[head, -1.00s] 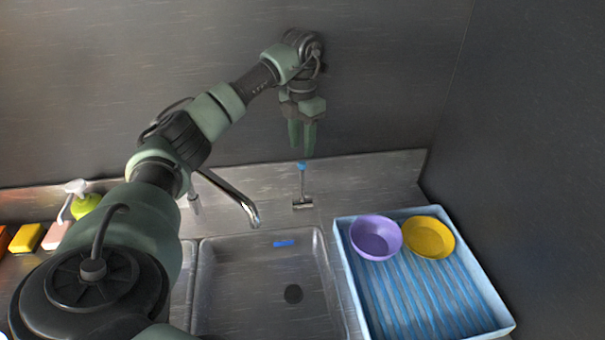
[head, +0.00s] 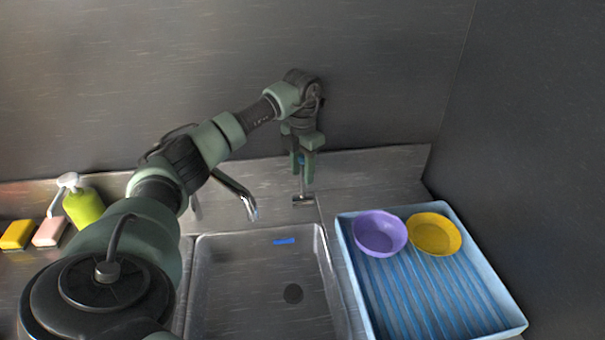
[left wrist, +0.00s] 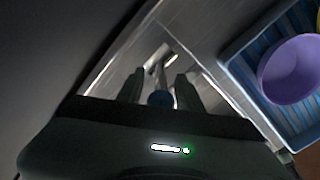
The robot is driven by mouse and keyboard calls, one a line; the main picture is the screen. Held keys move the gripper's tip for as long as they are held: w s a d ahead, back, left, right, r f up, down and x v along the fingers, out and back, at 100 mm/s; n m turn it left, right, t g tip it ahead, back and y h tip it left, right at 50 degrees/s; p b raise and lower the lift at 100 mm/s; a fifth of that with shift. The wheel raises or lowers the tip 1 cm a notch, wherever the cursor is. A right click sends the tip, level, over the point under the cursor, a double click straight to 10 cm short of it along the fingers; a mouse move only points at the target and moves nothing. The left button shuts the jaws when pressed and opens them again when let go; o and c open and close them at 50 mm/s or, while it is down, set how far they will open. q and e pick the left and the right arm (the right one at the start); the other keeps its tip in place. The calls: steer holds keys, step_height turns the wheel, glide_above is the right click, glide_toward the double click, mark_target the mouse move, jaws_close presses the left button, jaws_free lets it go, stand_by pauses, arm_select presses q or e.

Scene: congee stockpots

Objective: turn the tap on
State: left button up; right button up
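The tap's curved metal spout (head: 236,192) reaches over the sink (head: 225,270) from behind my left arm. To its right stands a thin metal lever (head: 303,192) with a blue tip, on the counter behind the sink. My left gripper (head: 302,172) points down over this lever, its fingers parted on either side of the upper end. In the left wrist view the lever (left wrist: 158,68) and its blue tip (left wrist: 160,98) show between the two fingers, with a gap at each side. My right gripper is not in view.
A blue ribbed tray (head: 440,290) stands right of the sink, holding a purple bowl (head: 380,233) and a yellow bowl (head: 434,235). A green soap bottle (head: 84,207), a pink sponge (head: 50,232) and a yellow sponge (head: 17,235) are at the left. A wall rises close behind the lever.

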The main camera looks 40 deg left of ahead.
arm_select(q)
steer(key=shift+f, duration=1)
jaws_close()
steer(key=shift+r, duration=0.1)
stand_by(0.6)
